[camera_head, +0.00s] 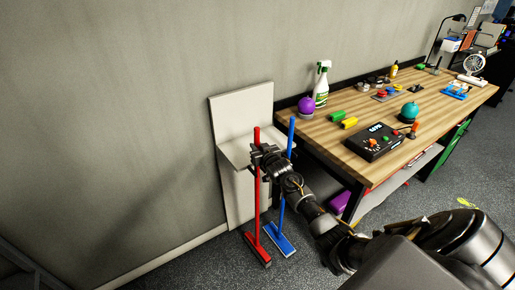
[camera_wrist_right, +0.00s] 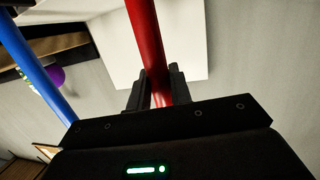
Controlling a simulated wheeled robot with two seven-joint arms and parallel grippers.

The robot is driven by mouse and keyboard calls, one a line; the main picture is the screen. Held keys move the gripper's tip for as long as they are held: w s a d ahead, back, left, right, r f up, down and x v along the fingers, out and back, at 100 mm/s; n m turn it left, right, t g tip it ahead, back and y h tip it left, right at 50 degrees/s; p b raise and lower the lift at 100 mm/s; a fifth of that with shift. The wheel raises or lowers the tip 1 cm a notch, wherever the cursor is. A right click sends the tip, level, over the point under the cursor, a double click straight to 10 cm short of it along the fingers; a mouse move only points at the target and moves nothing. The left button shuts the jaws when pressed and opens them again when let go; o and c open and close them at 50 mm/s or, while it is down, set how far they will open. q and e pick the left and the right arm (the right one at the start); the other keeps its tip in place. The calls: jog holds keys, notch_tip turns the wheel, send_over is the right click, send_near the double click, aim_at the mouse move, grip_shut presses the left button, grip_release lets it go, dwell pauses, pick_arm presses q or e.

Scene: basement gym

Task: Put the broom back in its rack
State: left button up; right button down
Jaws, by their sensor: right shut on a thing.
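A red broom (camera_head: 257,190) stands nearly upright in front of the white rack (camera_head: 229,120) against the wall, its head low at the floor. My right gripper (camera_head: 257,156) is shut on its handle at about the height of the rack's shelf. The right wrist view shows the red handle (camera_wrist_right: 147,40) between the two fingers (camera_wrist_right: 156,88). A blue broom (camera_head: 284,190) stands just to the right of the red one. My gripper hides part of the shelf, so I cannot tell whether the red handle touches it. My left gripper is not in view.
A wooden workbench (camera_head: 345,150) stands right of the rack, with a spray bottle (camera_head: 321,84), a purple ball (camera_head: 306,106), a black control box (camera_head: 375,142) and other small items on it. The grey floor left of the brooms looks clear.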

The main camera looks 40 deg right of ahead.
jog(key=shift+f+b, duration=0.3)
jog(key=shift+f, duration=0.25)
jog(key=c, duration=1.2)
grip_release()
jog(key=shift+r, duration=0.1)
jog(key=shift+b+v, duration=0.65)
jog(key=shift+v, duration=4.8)
